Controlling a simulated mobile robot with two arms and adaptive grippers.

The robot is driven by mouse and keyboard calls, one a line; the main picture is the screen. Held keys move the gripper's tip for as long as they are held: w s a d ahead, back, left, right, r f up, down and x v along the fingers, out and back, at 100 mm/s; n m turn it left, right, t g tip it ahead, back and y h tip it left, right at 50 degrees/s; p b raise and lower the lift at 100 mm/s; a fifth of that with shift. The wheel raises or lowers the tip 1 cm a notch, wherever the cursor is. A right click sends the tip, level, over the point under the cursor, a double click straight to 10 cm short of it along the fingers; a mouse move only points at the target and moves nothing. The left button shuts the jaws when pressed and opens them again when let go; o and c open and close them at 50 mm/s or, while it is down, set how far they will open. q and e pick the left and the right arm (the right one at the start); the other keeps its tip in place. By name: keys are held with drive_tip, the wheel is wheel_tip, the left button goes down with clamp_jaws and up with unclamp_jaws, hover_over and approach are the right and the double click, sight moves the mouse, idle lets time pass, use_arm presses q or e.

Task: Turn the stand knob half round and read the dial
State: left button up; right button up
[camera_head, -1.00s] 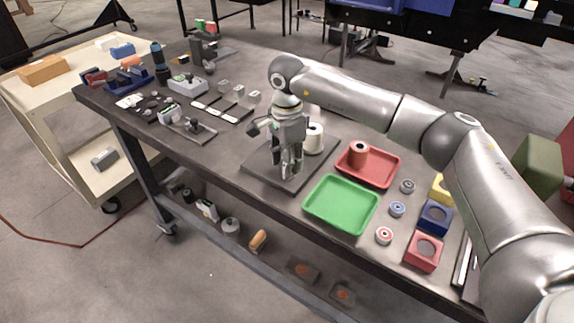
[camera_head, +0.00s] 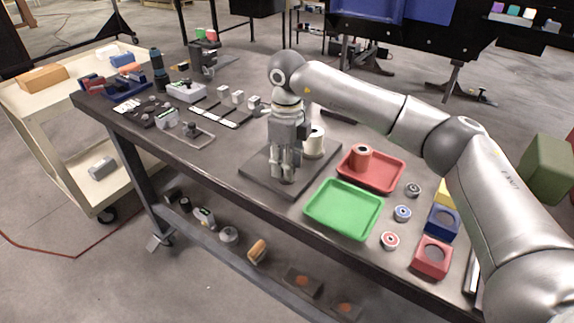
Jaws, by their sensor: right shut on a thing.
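The stand's dark square base plate (camera_head: 257,172) lies flat in the middle of the dark workbench. A cream cylinder (camera_head: 315,144) stands at its back right, partly behind my right gripper. My right gripper (camera_head: 285,176) points straight down over the plate, its fingers closed together low above it. It is shut on the stand knob, which the fingers hide almost wholly. I cannot make out the dial's face or a reading in this view. My left gripper is not in view.
Small rings and coloured blocks (camera_head: 432,257) sit farther right. Pale blocks on strips (camera_head: 226,113) lie to the left. A cart (camera_head: 60,160) stands at far left.

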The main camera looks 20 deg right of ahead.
drive_tip(key=m+b, duration=0.1)
drive_tip(key=m, duration=0.3)
drive_tip(key=shift+m, duration=0.3)
drive_tip(key=shift+w+r+m, duration=0.1)
drive_tip(key=shift+m, duration=1.5)
drive_tip(key=o, duration=1)
wheel_tip(320, 180, up, 12)
